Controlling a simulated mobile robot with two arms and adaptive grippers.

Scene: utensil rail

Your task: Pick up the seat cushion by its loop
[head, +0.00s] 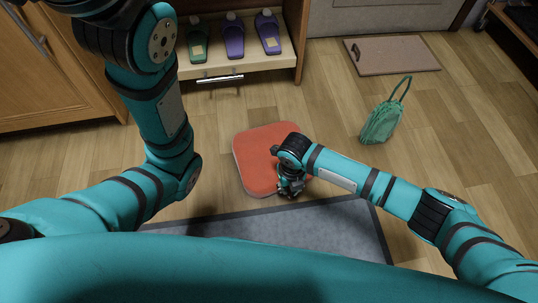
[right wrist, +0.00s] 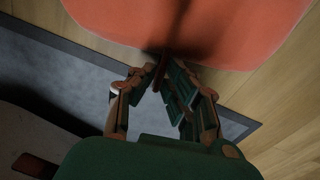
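The seat cushion (head: 262,150), orange-red with a paler edge, lies flat on the wooden floor in the head view. Its near edge also shows at the top of the right wrist view (right wrist: 225,30). My right gripper (head: 290,188) is low at the cushion's near right edge. In the right wrist view its fingers (right wrist: 162,76) come together at the tips on a thin dark red strip, the loop (right wrist: 160,72), at the cushion's edge. Most of the loop is hidden by the fingers. My left arm rises out of the top of the head view, and its gripper is not seen.
A grey mat (head: 330,228) with a dark border lies just in front of the cushion. A green bag (head: 381,122) stands to the right. A brown doormat (head: 392,56) lies farther back. An open drawer (head: 250,62) with green and purple slippers is behind the cushion.

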